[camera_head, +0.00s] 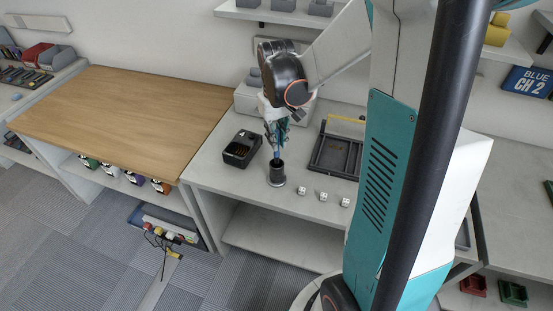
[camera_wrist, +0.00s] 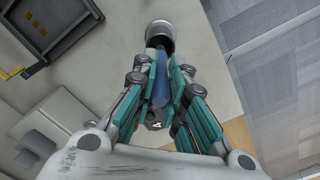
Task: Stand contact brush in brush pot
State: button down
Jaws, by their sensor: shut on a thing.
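The contact brush shows as a blue handle (camera_head: 276,150), also in the wrist view (camera_wrist: 160,82). My gripper (camera_head: 277,132) is shut on it; the fingers close around the handle in the wrist view (camera_wrist: 160,68). The brush hangs roughly upright over the brush pot. The brush's lower end meets the pot's mouth in the head view. I cannot tell how deep it reaches inside.
A black charger (camera_head: 241,149) stands left of the pot. Several small white cubes (camera_head: 323,196) lie to its right. A dark tray (camera_head: 335,155) lies behind them. The bench's front edge (camera_head: 255,205) is close to the pot. A wooden-topped table (camera_head: 125,110) stands at left.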

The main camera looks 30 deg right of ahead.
aim_at(277, 156)
jog(key=shift+f+b, duration=1)
jog(key=shift+f, duration=2.5)
jog(key=shift+f, duration=0.25)
jog(key=c, duration=1.6)
grip_release()
jog(key=shift+r, duration=0.1)
jog(key=shift+c, duration=0.2)
notch_tip(277, 156, up, 12)
jog(key=p, duration=0.4)
jog(key=shift+r, duration=0.15)
jog(key=shift+a, duration=0.1)
